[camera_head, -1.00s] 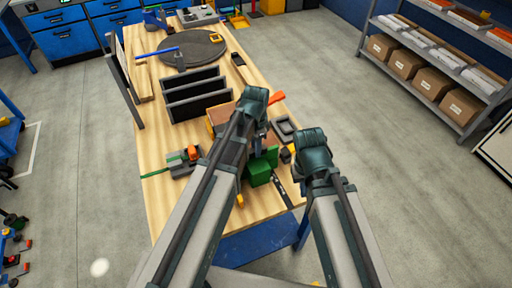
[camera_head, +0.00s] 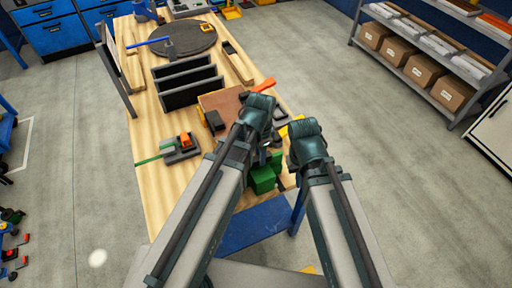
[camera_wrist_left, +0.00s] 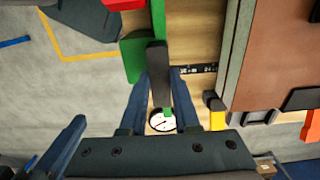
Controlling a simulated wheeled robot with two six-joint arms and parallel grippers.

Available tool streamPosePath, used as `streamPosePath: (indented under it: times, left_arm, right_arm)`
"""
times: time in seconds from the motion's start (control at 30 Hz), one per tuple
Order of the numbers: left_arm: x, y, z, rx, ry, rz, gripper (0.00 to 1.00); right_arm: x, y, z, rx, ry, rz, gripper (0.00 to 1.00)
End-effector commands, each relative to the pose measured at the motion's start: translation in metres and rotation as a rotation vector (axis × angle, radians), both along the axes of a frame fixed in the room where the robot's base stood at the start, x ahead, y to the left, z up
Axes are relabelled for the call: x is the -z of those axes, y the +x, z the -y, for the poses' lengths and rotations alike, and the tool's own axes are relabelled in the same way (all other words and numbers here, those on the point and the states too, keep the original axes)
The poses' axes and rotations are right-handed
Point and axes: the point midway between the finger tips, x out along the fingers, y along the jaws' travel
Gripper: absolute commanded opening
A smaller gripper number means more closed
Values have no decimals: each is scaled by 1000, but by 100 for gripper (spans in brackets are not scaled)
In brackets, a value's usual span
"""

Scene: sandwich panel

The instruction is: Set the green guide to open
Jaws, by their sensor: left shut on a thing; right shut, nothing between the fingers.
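A green block (camera_head: 262,180) sits near the front right of the wooden table in the head view, partly behind my left arm. The left wrist view shows a green block (camera_wrist_left: 134,56) and a narrow green strip (camera_wrist_left: 158,18) above a dark grip piece (camera_wrist_left: 157,65). I cannot tell for certain which green part is the guide. My left gripper (camera_wrist_left: 160,78) is shut on the dark grip piece, between its two blue fingers. In the head view its fingers are mostly hidden by my arm. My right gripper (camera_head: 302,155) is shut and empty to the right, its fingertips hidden.
A white dial (camera_wrist_left: 163,122) lies below the grip piece. A brown board (camera_head: 222,106) and dark upright dividers (camera_head: 187,82) stand further back on the table (camera_head: 155,200). A dark fixture (camera_head: 180,150) with orange and green parts is at left. Open floor lies right of the table.

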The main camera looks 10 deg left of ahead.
Motion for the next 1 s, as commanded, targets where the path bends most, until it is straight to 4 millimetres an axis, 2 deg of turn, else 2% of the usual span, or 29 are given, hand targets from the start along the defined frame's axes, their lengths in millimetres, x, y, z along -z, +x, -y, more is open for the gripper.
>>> streamPosePath:
  times: [0.4,0.43,0.57,0.6,1.0]
  left_arm:
    - [-1,-3,2,0,3,1,0]
    - [-1,-3,2,0,3,1,33]
    - [-1,-3,2,0,3,2,57]
    - [-1,-3,2,0,3,2,60]
    - [-4,-3,2,0,3,2,60]
  right_arm:
    - [-1,0,0,0,0,0,0]
    - [-1,0,0,0,0,0,0]
    - [-1,0,0,0,0,0,0]
    - [-1,0,0,0,0,0,0]
    - [-4,0,0,0,0,0,0]
